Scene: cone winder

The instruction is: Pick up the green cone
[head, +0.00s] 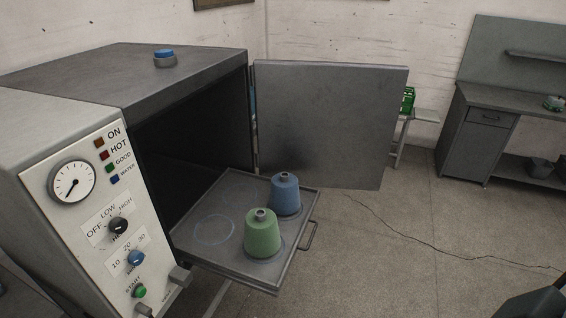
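The green cone (263,236) stands upright on a pulled-out grey tray (238,186) in front of the open dark chamber of a steamer-like machine. Its narrow end points up, with a small grey tip. A blue cone (285,194) stands upright just behind it and to its right on the same tray. An empty pale ring mark (214,229) shows on the tray to the left of the green cone.
The machine's control panel (97,207) rises left of the tray. Its open door (330,122) stands behind the tray. A tray handle (308,235) sticks out at the right. A grey workbench (487,126) stands far right. The floor (405,240) between is clear.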

